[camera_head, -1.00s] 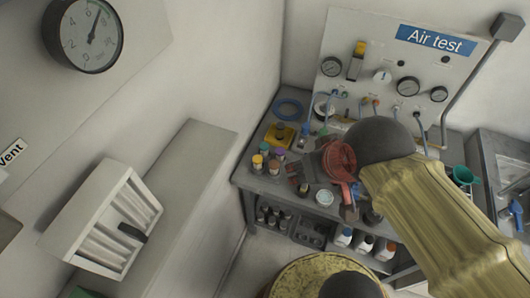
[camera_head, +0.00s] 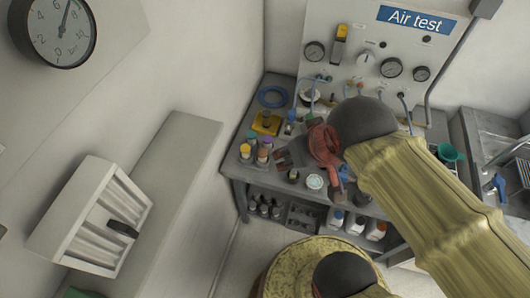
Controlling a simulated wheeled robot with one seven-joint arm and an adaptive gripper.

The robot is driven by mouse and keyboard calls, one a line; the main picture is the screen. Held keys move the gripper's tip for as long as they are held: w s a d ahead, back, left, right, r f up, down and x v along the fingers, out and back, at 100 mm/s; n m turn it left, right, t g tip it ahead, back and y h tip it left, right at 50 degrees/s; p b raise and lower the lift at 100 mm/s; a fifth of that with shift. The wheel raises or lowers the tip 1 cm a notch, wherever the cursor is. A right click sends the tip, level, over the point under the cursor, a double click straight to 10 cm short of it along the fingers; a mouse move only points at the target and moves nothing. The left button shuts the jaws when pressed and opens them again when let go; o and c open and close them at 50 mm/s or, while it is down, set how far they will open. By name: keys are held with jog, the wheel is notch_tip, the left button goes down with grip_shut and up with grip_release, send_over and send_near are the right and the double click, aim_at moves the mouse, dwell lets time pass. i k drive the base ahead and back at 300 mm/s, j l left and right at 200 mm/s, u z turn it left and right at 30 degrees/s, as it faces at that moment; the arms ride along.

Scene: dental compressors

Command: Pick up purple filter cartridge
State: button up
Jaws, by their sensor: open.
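The purple filter cartridge (camera_head: 267,143) is a small upright cylinder with a purple top. It stands on the left part of the grey bench, in a tight group with green-, yellow- and orange-topped cartridges. My gripper (camera_head: 281,159) is open, its dark fingers pointing left, just right of the group in the picture. I see nothing between the fingers. The fingers look small and dark, so their exact gap to the purple cartridge cannot be told.
The orange-topped cartridge (camera_head: 263,157) and green-topped cartridge (camera_head: 252,137) crowd the purple one. A yellow block (camera_head: 266,122) and blue hose coil (camera_head: 272,96) lie behind. A white-lidded jar (camera_head: 315,182) stands at the bench front. The Air test panel (camera_head: 375,55) rises at the back.

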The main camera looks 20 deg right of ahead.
aim_at(267, 140)
jog(key=z, duration=2.05)
jog(key=u, duration=0.4)
jog(key=j+u, duration=0.1)
jog(key=u, duration=0.75)
jog(key=j+u, duration=0.1)
jog(key=u, duration=0.3)
jog(key=i+j+u, duration=0.3)
